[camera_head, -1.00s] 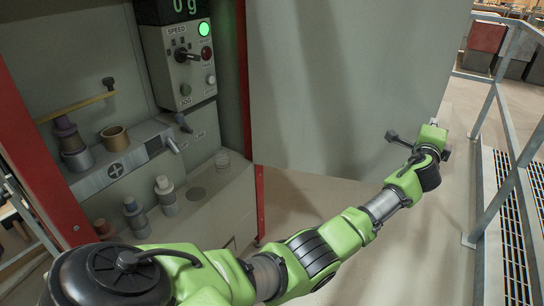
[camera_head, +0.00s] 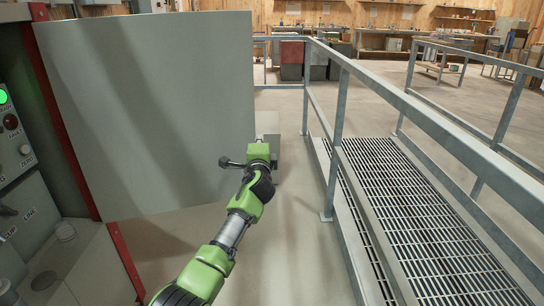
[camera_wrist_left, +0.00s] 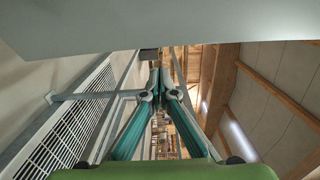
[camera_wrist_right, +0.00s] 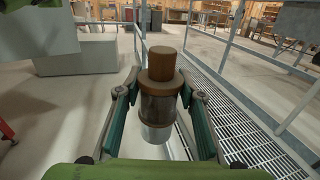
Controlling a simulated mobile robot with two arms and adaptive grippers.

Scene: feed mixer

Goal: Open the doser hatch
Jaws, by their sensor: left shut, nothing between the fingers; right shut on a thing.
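A large grey hatch panel (camera_head: 150,110) stands swung out from the red-edged cabinet in the head view. I cannot tell whether it is the doser hatch. My left gripper (camera_head: 259,152) is by the panel's lower right edge, its arm reaching up from below. In the left wrist view its teal fingers (camera_wrist_left: 155,85) meet with nothing between them, and a grey flat surface (camera_wrist_left: 160,25) spans the top, close by. Contact with the panel is unclear.
A metal railing (camera_head: 335,140) and a grated walkway (camera_head: 430,220) stand to the right. Concrete floor (camera_head: 285,240) is clear between panel and railing.

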